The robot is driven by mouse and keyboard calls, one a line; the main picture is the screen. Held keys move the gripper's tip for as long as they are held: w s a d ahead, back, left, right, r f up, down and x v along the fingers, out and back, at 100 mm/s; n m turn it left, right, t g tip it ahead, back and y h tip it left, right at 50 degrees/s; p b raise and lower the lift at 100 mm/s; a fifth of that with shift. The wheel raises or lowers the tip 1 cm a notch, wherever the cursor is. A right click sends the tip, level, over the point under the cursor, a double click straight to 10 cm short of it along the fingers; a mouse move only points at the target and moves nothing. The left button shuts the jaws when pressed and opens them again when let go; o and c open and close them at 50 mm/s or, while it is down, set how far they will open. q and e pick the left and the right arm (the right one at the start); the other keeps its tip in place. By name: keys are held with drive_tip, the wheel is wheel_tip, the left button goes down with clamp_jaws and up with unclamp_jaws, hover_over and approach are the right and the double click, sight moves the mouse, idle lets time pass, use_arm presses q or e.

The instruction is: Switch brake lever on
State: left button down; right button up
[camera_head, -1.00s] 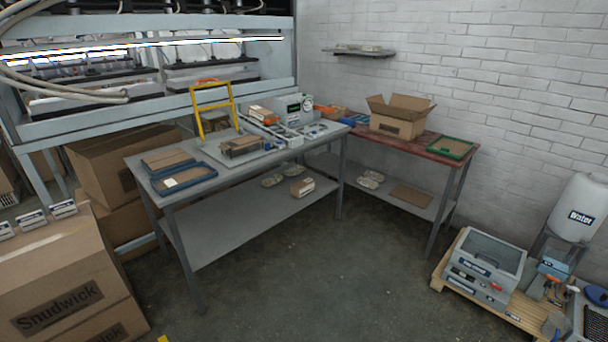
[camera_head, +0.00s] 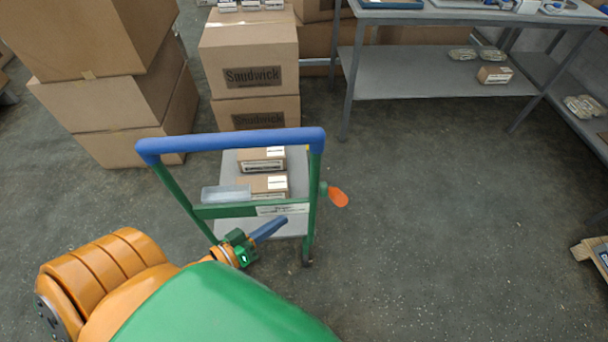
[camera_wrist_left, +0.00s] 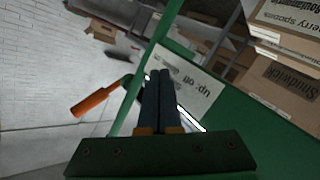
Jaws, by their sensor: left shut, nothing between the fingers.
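The brake lever (camera_head: 337,196) is an orange-handled lever on the right side of a green cart (camera_head: 313,205) with a blue push bar. In the left wrist view the orange lever (camera_wrist_left: 96,101) lies left of my fingers, joined to the green frame by a dark green stem. A white label (camera_wrist_left: 185,84) on the cart shows behind the fingertips, with partly readable text. My left gripper (camera_head: 270,229) is shut and empty, low behind the cart's green crossbar, left of the lever and apart from it. My right gripper is not in view.
The cart's bed carries small cardboard boxes (camera_head: 263,186) and a clear container (camera_head: 226,194). Stacked cartons (camera_head: 250,75) stand behind it and to the left. A grey table (camera_head: 425,75) is at the back. The floor right of the cart is clear.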

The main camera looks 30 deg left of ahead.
use_arm(q)
wheel_tip(320, 180, up, 6)
drive_tip(key=d+t+h+b, duration=0.2)
drive_tip(key=d+h+b, duration=0.1)
drive_tip(key=h, duration=0.1)
wheel_tip(320, 180, up, 8)
drive_tip(key=n+t+h, duration=0.1)
drive_tip(key=h, duration=0.1)
hover_over(324, 194)
drive_tip(key=s+d, duration=0.1)
drive_tip(key=s, duration=0.2)
drive_tip(key=shift+s+f, duration=0.1)
drive_tip(key=shift+s+d+f+m+h+b, duration=0.2)
drive_tip(key=shift+m+h+b, duration=0.1)
drive_tip(key=shift+h+b, duration=0.1)
